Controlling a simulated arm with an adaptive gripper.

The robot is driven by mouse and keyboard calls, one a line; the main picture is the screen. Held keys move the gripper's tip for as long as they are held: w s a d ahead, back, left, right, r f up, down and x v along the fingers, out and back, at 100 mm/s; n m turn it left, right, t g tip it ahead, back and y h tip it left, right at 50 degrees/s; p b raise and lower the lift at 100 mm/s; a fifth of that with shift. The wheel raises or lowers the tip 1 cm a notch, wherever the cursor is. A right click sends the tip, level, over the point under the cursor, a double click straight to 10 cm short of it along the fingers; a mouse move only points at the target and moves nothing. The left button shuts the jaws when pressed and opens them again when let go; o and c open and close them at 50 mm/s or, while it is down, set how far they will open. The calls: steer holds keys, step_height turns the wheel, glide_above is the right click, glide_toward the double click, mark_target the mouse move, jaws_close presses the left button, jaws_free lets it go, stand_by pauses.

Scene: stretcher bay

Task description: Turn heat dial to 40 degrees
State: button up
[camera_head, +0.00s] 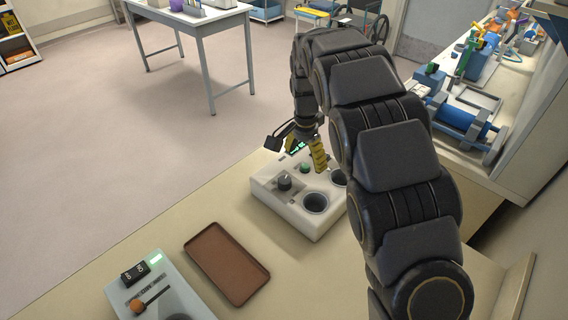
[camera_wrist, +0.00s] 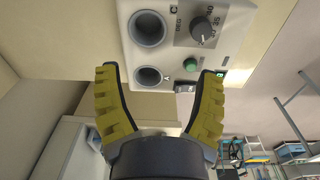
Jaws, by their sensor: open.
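The heat dial is a dark round knob (camera_head: 284,183) on a white control box (camera_head: 268,204) with two round wells. In the wrist view the dial (camera_wrist: 203,29) has a light pointer line and a printed scale with "DEG C"; the numbers are partly legible, and I cannot tell the exact setting. My gripper (camera_head: 303,146) is open and empty above the box's far end. In the wrist view its yellow fingers (camera_wrist: 158,73) are spread wide, with the dial beyond the right fingertip, apart from it.
A green button (camera_head: 305,168) and a lit green display (camera_head: 296,148) are on the box near my gripper. A brown tray (camera_head: 227,263) and a second device (camera_head: 160,295) with an orange-knobbed lever stand at the lower left. A crowded shelf (camera_head: 470,115) is at the right.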

steer(key=m, duration=0.2)
glide_above(285, 179)
steer(key=shift+y, duration=0.4)
steer(key=f, duration=0.6)
steer(key=shift+s+d, duration=0.15)
steer(key=shift+s, duration=0.1)
steer(key=shift+w+f, duration=0.1)
steer(key=shift+f, duration=0.1)
step_height(285, 179, down, 8)
steer(key=shift+w+r, duration=0.1)
steer(key=shift+r, duration=0.15)
steer(key=c, duration=1.1)
